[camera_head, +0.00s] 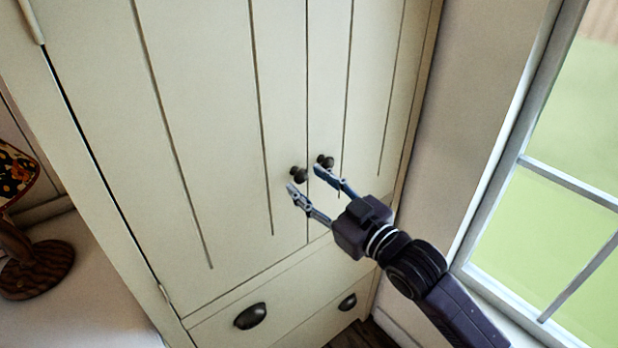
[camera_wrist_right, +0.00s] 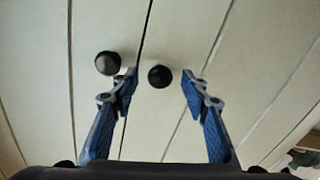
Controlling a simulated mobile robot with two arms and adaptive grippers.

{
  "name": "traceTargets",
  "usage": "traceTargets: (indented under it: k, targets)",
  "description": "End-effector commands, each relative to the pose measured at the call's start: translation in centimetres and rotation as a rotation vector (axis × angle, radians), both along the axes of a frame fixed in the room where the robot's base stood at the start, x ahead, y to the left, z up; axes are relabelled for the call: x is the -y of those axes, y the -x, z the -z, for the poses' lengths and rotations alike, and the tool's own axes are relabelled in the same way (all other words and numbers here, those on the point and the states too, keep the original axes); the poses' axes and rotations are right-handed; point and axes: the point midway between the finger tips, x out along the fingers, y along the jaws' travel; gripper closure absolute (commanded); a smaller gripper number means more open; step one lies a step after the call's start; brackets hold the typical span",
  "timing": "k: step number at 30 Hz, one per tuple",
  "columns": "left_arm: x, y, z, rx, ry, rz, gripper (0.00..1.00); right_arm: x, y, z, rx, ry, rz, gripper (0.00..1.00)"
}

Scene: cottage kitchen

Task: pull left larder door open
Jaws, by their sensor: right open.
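The left larder door (camera_head: 200,100) is a cream planked panel that looks shut, level with the right door (camera_head: 375,70) along the seam between them. Its dark round knob (camera_head: 298,173) sits near the seam and also shows in the right wrist view (camera_wrist_right: 108,63). The right door's knob (camera_head: 326,161) is close beside it. My right gripper (camera_head: 304,179) is open and empty in front of the knobs. In the wrist view the right door's knob (camera_wrist_right: 160,76) appears between the fingertips, and the left knob lies outside the left finger. Contact cannot be told. My left gripper is out of view.
Drawer fronts with dark cup pulls (camera_head: 250,316) lie below the doors. A window (camera_head: 540,210) is close on the right, beside my right arm. A lamp with a patterned shade and wooden base (camera_head: 38,270) stands on a pale surface at the left.

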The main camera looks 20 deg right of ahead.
Motion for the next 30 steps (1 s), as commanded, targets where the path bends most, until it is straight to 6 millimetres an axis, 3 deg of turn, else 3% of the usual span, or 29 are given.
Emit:
traceTargets:
  k: [11,23,30]
  targets:
    - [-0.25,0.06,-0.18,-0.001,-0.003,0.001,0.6,-0.26,-0.65,0.04,0.0,0.001,0.0,0.58]
    - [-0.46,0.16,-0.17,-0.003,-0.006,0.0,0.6,-0.24,-0.63,0.03,0.0,0.001,0.0,1.0]
    - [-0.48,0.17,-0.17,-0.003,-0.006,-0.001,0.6,-0.25,-0.63,0.04,0.0,0.001,0.0,1.0]
